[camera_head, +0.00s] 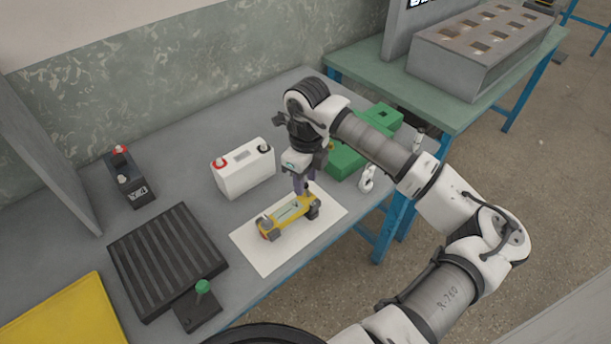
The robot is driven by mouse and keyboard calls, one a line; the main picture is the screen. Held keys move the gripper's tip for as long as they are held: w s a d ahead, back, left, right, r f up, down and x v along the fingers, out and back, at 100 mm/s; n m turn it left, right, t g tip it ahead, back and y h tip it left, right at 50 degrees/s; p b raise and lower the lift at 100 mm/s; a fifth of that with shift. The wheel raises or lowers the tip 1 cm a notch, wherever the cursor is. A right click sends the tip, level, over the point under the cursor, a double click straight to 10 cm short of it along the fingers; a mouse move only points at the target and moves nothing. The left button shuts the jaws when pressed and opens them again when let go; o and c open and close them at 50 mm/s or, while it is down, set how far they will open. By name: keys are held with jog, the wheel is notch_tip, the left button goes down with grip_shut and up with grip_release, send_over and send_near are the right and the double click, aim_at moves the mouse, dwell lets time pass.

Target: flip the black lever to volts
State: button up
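A yellow device (286,217) with a pale panel and dark ends lies on a white sheet (262,258) on the grey bench. It looks like a meter; the black lever and any volts marking are too small to make out. My gripper (303,188) points down over the right part of the device, close to its far edge. I cannot tell whether the fingers touch it, or whether they are open or shut.
A white battery (243,174) stands behind the device. A grey holed box (482,45) stands on another table.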

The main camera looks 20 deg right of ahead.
jog(key=shift+f, duration=0.55)
grip_shut()
